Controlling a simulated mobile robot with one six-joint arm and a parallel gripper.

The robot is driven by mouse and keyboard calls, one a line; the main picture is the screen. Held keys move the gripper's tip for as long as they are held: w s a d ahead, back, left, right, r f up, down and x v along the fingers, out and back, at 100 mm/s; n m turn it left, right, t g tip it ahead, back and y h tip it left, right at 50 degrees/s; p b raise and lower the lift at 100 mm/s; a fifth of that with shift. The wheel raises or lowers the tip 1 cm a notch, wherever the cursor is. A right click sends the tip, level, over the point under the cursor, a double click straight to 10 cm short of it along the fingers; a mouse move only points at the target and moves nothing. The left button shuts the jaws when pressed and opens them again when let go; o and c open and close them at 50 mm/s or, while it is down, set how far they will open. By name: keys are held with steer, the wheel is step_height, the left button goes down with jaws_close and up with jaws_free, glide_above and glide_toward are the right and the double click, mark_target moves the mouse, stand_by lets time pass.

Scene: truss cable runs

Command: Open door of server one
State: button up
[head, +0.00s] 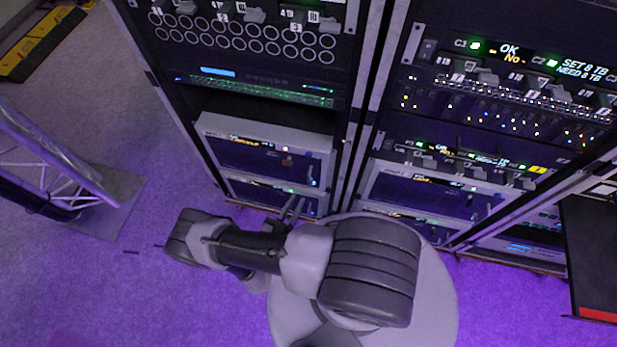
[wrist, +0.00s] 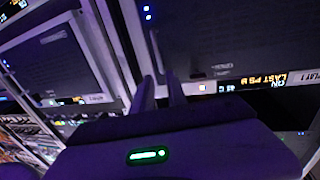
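The left rack holds two grey-framed server units with dark doors near the floor, an upper one (head: 262,160) and a lower one (head: 262,192). The upper door looks shut, with a small upright handle (head: 311,175) at its right edge. Which unit is server one cannot be read. My gripper (head: 297,203) is in front of the lower unit, below and left of that handle. In the wrist view my gripper (wrist: 160,78) shows two fingers with a narrow gap and nothing clearly between them. A dark door panel (wrist: 235,40) fills the upper right there. Contact cannot be told.
A second rack with similar units (head: 425,192) stands to the right. A truss (head: 50,165) on a dark base plate is at the left. A dark panel with a red edge (head: 597,314) is at the far right. Purple carpet (head: 120,290) is clear at lower left.

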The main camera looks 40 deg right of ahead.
mark_target(309, 178)
steer(key=b+x, duration=0.1)
steer(key=x, duration=0.9)
steer(key=shift+b, duration=0.3)
steer(key=shift+c, duration=0.5)
jaws_close()
